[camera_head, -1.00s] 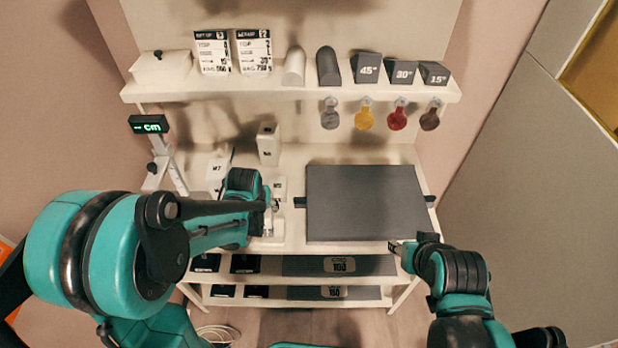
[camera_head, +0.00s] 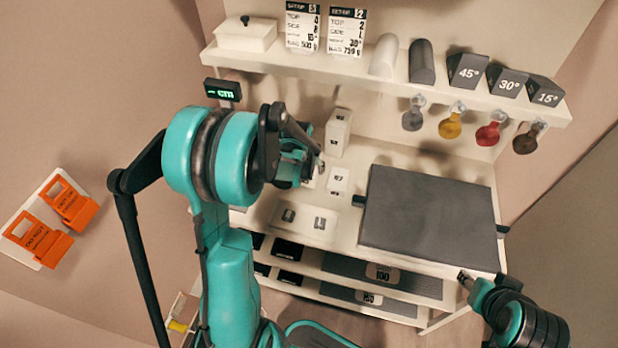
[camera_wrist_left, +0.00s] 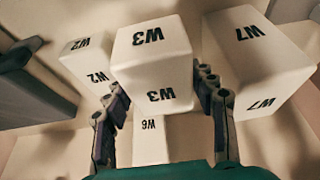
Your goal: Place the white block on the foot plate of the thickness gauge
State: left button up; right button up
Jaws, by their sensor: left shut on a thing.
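A white block marked W3 (camera_wrist_left: 152,55) sits between the fingers of my left gripper (camera_wrist_left: 160,110), which is shut on it. In the head view my left gripper (camera_head: 305,168) is over the left part of the bench, and the held block is mostly hidden there. The thickness gauge shows its green "cm" display (camera_head: 222,92) at the back left; its foot plate is hidden behind my left arm. My right gripper (camera_head: 466,279) is near the bench's front right edge, too small to read.
White blocks W7 (camera_wrist_left: 260,65), W2 (camera_wrist_left: 88,62) and W6 (camera_wrist_left: 151,140) are near the held block. A dark grey slab (camera_head: 430,215) covers the bench's right side. An upper shelf (camera_head: 370,70) overhangs the back.

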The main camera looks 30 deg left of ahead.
pick_arm(q)
jog(key=shift+a+f, duration=0.2)
notch_tip(320, 180, down, 4)
jog(key=shift+b, duration=1)
jog(key=shift+r, duration=0.1)
jog(key=o, duration=1.2)
